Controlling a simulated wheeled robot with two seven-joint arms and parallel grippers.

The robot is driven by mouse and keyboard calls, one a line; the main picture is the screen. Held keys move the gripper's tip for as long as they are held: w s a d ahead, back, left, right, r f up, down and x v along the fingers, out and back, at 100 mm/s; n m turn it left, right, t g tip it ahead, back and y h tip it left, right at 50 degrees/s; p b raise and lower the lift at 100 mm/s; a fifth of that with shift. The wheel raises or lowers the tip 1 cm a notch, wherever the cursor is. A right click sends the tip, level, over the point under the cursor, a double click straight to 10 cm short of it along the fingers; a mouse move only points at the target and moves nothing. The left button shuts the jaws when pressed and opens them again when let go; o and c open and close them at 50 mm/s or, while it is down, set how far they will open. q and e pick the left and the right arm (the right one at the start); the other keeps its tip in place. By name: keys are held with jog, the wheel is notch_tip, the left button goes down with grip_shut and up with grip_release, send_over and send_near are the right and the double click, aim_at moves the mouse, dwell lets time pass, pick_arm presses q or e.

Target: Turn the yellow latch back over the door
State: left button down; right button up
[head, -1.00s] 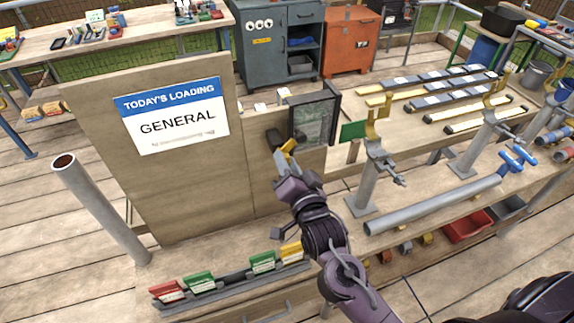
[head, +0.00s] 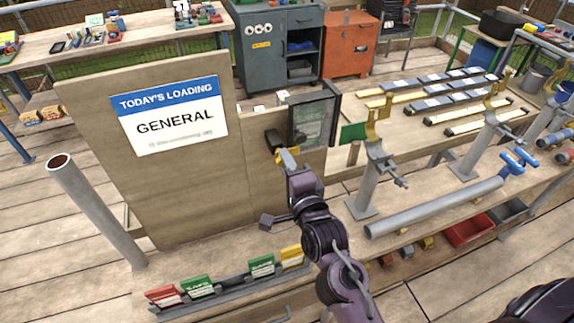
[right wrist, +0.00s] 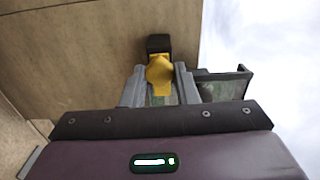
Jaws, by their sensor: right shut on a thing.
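The yellow latch (head: 289,157) is on the wooden board just below and left of the small dark-framed door (head: 312,122). My right gripper (head: 287,168) is shut on the latch. In the right wrist view the latch (right wrist: 160,72) sits between the two grey fingers (right wrist: 160,88), under a black block (right wrist: 158,43). In that view the door (right wrist: 225,86) stands out from the board to the right of the fingers. The fingers hide part of the latch. My left gripper is not in view.
A board with the sign "GENERAL" (head: 175,118) stands left of my right arm. Below is a rack with red, green and yellow cards (head: 262,265).

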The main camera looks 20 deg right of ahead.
dwell(0.4)
jog(key=o, duration=1)
jog(key=shift+c, duration=0.2)
jog(key=s+b, duration=0.3)
jog(key=s, duration=0.4)
jog(key=shift+s+d, duration=0.15)
jog(key=shift+s, duration=0.2)
